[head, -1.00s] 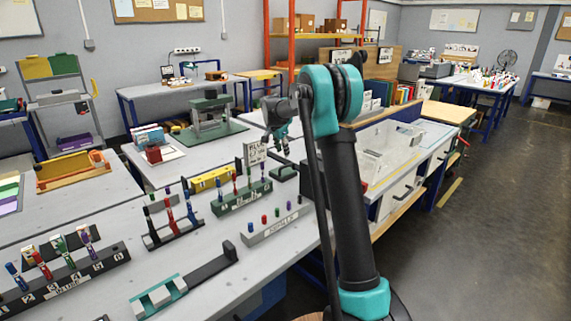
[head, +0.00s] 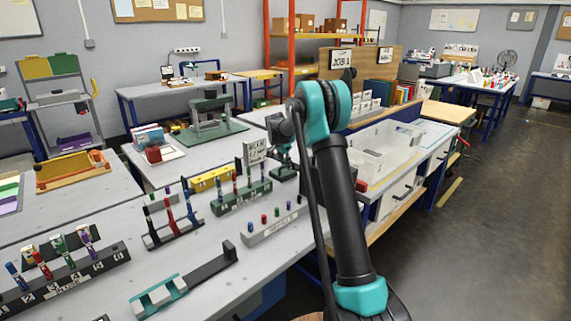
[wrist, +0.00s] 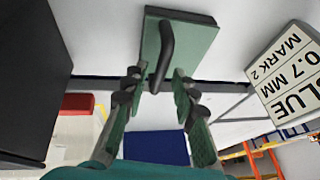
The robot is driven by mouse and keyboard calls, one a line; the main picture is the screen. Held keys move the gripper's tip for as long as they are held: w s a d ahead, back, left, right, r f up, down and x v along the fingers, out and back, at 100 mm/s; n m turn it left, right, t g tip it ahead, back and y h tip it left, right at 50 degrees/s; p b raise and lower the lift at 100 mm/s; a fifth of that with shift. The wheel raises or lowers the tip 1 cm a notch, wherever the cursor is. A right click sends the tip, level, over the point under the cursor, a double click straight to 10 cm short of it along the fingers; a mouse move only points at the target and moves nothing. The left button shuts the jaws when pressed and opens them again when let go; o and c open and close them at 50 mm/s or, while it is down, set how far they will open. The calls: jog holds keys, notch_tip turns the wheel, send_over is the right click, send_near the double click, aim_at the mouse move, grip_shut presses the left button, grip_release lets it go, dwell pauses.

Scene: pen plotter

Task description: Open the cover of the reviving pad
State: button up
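The reviving pad, seen as a flat green box (wrist: 193,42) with a dark curved handle (wrist: 167,45) on its lid, sits on the grey bench in the wrist view. It also shows as a small dark green block (head: 285,174) in the head view. Its cover looks shut. My gripper (wrist: 157,76) has its two fingers apart, one on each side of the handle's near end. I cannot tell whether either finger touches the handle. In the head view my gripper (head: 284,153) is small and partly hidden by my arm, just above the pad.
A sign reading "BLUE 0.7 MM MARK 2" (wrist: 288,75) stands close on the right in the wrist view. A large black block (wrist: 32,80) is on the left. Pen racks (head: 242,198) stand on the bench nearer in the head view.

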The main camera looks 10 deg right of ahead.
grip_shut()
jog(key=shift+w, duration=0.1)
